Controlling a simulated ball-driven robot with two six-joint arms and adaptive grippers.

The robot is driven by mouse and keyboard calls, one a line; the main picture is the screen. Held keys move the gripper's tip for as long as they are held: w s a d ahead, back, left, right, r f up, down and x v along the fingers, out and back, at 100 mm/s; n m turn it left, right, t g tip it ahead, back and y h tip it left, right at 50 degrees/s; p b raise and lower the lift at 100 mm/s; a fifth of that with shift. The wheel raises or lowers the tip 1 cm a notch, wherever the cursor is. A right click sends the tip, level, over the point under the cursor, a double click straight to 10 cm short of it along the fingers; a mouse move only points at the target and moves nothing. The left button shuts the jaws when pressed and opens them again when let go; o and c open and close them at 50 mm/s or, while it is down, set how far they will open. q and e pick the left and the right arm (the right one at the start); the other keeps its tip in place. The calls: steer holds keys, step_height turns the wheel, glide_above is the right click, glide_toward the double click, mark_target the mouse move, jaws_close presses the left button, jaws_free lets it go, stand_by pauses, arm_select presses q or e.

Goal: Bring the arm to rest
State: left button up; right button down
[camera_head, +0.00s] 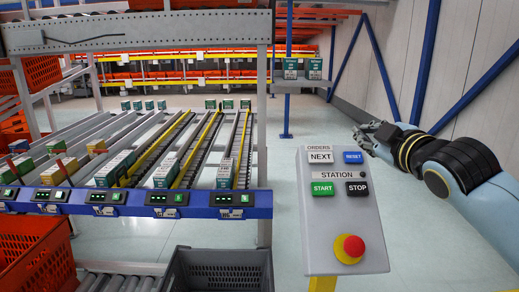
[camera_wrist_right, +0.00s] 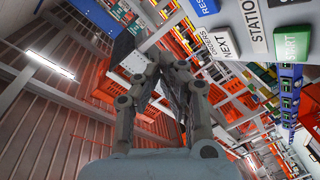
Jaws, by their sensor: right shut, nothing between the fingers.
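My right gripper (camera_head: 364,134) is in the head view, just to the right of the station control panel (camera_head: 343,222), at the end of my blue and black right arm. It is apart from the panel's buttons, as far as I can see. In the right wrist view the gripper (camera_wrist_right: 168,55) shows close up, its fingers drawn together and empty. The panel's NEXT button (camera_wrist_right: 219,42) and START button (camera_wrist_right: 292,42) lie to the right of it there. My left gripper is in neither view.
The control panel carries a red emergency knob (camera_head: 352,247). A flow rack with a blue front rail (camera_head: 190,203) holds several boxes on the left. A dark grey tote (camera_head: 218,272) and an orange tote (camera_head: 35,252) stand in front. The floor right of the panel is clear.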

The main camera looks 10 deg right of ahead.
steer(key=s+a+f+m+g, duration=0.35)
steer(key=s+f+g, duration=0.25)
steer(key=s+f, duration=0.55)
steer(key=s+a+f+m+g, duration=0.2)
steer(key=s+f+g, duration=0.2)
steer(key=s, duration=0.7)
steer(key=s+a+f+m+g, duration=0.25)
steer(key=s+f+g, duration=0.2)
steer(key=s, duration=0.65)
steer(key=s+d+f+b, duration=0.1)
steer(key=d+f+b, duration=0.1)
steer(key=f, duration=1.4)
steer(key=s+d+f+b, duration=0.1)
steer(key=f+b, duration=0.1)
steer(key=f, duration=1.3)
steer(key=s+d+f+m+g+b, duration=0.1)
steer(key=s+f+b, duration=0.2)
steer(key=s+f, duration=1.5)
steer(key=shift+f+y, duration=0.3)
steer(key=shift+f, duration=0.15)
